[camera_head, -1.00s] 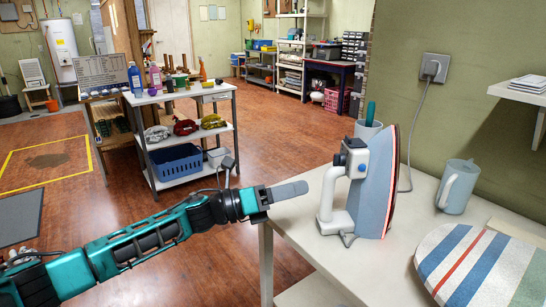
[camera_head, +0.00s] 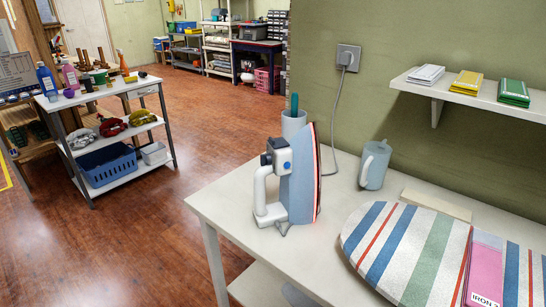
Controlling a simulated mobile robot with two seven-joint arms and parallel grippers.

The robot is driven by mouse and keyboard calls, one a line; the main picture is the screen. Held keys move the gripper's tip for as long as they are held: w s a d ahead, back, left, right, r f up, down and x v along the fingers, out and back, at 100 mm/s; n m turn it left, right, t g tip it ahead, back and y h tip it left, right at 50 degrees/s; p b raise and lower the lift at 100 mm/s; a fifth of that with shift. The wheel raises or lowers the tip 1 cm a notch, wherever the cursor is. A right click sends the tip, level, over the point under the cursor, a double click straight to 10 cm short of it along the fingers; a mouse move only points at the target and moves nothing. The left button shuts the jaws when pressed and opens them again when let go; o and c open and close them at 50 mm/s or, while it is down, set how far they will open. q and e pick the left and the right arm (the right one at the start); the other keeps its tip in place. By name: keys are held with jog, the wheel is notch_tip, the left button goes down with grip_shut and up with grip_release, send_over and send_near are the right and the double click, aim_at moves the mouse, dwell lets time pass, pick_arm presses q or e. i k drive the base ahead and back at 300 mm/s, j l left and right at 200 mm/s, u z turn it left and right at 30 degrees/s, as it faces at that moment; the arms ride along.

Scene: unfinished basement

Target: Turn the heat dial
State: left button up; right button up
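An iron (camera_head: 300,185) stands upright on its heel on the white table (camera_head: 225,205), its soleplate facing right. Its pale handle (camera_head: 261,190) faces left. A dark grey block with a round blue dial (camera_head: 287,165) sits near the top of the handle. Any mark or setting on the dial is too small to read. Neither of my grippers can be made out in the head view, and nothing touches the iron. A small grey-blue shape shows at the bottom edge below the table, and I cannot tell what it is.
A striped ironing board (camera_head: 400,245) with a pink packet (camera_head: 487,265) lies to the right. A cord runs to the wall outlet (camera_head: 348,58). A shelf (camera_head: 470,97) overhangs at right.

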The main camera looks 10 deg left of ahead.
aim_at(266, 159)
jog(key=z, duration=1.45)
jog(key=j+z, duration=0.2)
jog(key=z, duration=0.2)
jog(key=j+z, duration=0.2)
jog(key=z, duration=0.2)
jog(key=k+j+z, duration=0.15)
jog(key=z, duration=0.25)
jog(key=k+j+z, duration=0.2)
jog(key=j+z, duration=0.15)
jog(key=z, duration=0.15)
jog(key=k+j+z, duration=0.2)
jog(key=z, duration=0.25)
jog(key=k+j+z, duration=0.15)
jog(key=k+z, duration=0.55)
jog(key=k, duration=0.2)
jog(key=k+z, duration=0.1)
jog(key=k, duration=0.35)
jog(key=k+l+z, duration=0.1)
jog(key=k, duration=0.35)
